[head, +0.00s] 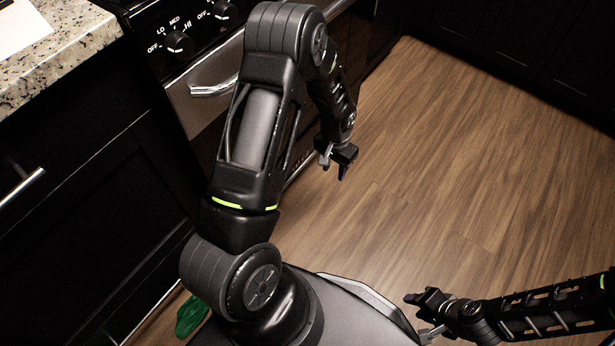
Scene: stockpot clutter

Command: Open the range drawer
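The range (190,103) is at the upper left, with a steel front and an oven handle (213,90). Its lower front, where the drawer sits, is mostly hidden behind my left arm, so I cannot tell the drawer's state. My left gripper (334,167) points down, close to the range's lower front at its right side. Its fingers look apart, with nothing between them. I see no contact with the range. My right gripper (418,316) is at the lower right, well away from the range, with its fingers apart and empty.
A granite counter (60,50) over dark cabinets (75,190) with a bar handle (22,187) is at the left. A green object (191,315) lies on the floor beside my base. Dark cabinets (530,45) line the back right. The wood floor (450,160) between is clear.

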